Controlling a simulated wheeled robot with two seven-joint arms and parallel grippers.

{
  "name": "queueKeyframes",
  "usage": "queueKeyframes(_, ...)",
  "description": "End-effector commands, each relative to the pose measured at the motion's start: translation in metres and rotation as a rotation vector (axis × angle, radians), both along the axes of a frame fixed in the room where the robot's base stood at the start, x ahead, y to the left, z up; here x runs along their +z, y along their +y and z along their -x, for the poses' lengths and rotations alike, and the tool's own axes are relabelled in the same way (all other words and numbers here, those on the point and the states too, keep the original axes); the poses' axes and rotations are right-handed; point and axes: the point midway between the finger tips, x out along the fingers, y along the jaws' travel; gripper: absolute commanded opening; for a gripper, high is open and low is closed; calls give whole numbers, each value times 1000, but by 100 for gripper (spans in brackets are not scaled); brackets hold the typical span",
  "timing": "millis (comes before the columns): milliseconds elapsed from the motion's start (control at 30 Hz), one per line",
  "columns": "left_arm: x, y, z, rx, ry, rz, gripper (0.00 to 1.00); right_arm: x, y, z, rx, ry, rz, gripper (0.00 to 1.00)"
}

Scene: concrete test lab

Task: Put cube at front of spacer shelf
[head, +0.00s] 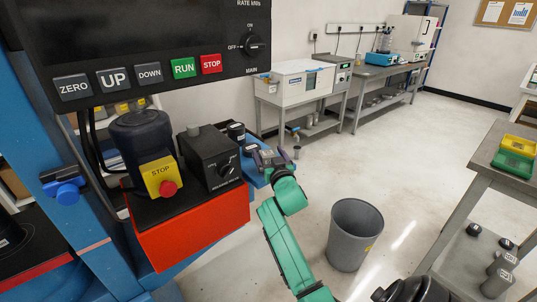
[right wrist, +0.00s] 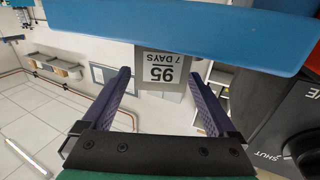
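The cube (right wrist: 164,66) is grey with a white label reading 95, 7 DAYS. In the right wrist view it stands between the fingertips of my right gripper (right wrist: 157,72), at the edge of a blue slab (right wrist: 190,22), seemingly the spacer shelf. The view is upside down, so the slab lies below the cube. Whether the cube rests on it is unclear. My right gripper's purple fingers are spread about as wide as the cube; I cannot tell whether both touch it. In the head view my right gripper (head: 270,157) is over the blue shelf (head: 253,176). My left gripper is out of view.
A black valve box (head: 208,157) and a yellow stop box (head: 160,177) sit on a red-fronted base (head: 193,232) left of my right gripper. A dark panel (head: 130,35) hangs above. A grey bin (head: 354,235) stands on the floor. The floor behind is open.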

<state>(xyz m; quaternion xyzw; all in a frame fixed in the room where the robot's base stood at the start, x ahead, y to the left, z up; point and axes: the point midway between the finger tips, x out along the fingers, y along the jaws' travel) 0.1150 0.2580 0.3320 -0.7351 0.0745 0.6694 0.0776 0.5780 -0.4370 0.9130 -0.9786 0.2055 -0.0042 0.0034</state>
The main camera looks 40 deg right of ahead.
Motion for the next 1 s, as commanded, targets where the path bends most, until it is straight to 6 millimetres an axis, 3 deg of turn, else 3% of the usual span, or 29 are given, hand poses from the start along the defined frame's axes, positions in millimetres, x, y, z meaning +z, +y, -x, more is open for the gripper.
queueKeyframes(367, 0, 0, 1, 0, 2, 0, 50, 0, 3, 6, 1, 1, 0, 92)
queueKeyframes(467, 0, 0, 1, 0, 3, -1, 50, 0, 10, 20, 1, 1, -2, 92)
queueKeyframes(800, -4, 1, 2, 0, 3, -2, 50, -2, 42, 96, 0, 2, -2, 92)
queueKeyframes(1000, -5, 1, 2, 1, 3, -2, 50, 0, 48, 111, -1, 0, 0, 92)
